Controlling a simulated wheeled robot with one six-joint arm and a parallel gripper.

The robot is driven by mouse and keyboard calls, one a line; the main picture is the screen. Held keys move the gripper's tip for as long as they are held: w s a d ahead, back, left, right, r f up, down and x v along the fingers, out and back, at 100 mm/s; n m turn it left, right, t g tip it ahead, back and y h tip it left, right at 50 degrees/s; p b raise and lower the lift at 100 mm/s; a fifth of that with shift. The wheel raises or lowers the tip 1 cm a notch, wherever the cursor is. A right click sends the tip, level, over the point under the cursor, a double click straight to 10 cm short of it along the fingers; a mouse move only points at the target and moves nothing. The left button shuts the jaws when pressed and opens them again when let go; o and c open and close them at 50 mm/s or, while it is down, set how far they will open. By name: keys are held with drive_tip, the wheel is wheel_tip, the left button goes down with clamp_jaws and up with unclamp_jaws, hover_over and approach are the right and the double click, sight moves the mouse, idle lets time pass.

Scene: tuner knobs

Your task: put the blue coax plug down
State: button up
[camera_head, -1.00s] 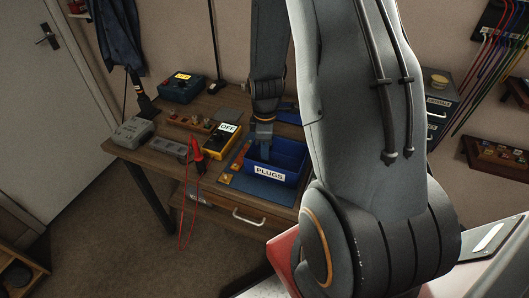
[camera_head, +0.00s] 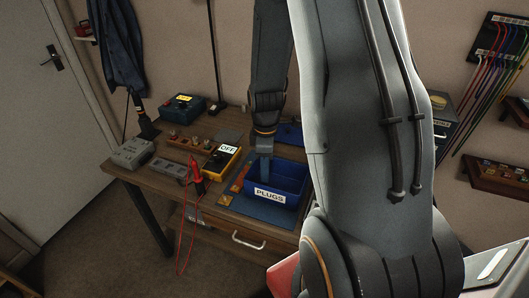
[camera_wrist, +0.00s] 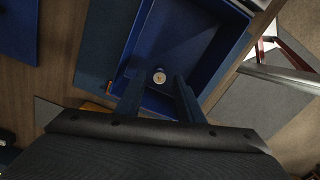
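The blue bin labelled PLUGS (camera_head: 290,188) stands on the workbench, and its walls also show in the wrist view (camera_wrist: 215,68). My gripper (camera_head: 265,172) points down into the left part of this bin. In the wrist view its two fingers (camera_wrist: 158,88) stand apart with a clear gap, touching nothing that I can see. A small round pale metal end with a dark centre, seemingly the coax plug (camera_wrist: 159,77), shows between and just beyond the fingertips, inside the bin. The plug's blue body is hard to make out against the blue bin.
A yellow meter marked OFF (camera_head: 222,160) with a red probe (camera_head: 198,180) stands left of the bin. A wooden block with knobs (camera_head: 188,143), a grey box (camera_head: 133,153) and a blue box (camera_head: 183,108) stand farther left. A blue mat (camera_head: 262,208) lies in front.

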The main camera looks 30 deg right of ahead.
wheel_tip(320, 180, up, 9)
drive_tip(key=b, duration=0.2)
drive_tip(key=s+a+r+m+t, duration=0.1)
drive_tip(key=s+a+r+m, duration=0.1)
drive_tip(key=s+a+m, duration=0.6)
drive_tip(key=a+m, duration=0.3)
drive_tip(key=a, duration=0.1)
drive_tip(key=shift+s+a+r+t, duration=0.15)
drive_tip(key=shift+a+r+t, duration=0.1)
drive_tip(key=shift+a+t, duration=0.05)
drive_tip(key=shift+f+b, duration=0.4)
drive_tip(key=shift+f, duration=0.1)
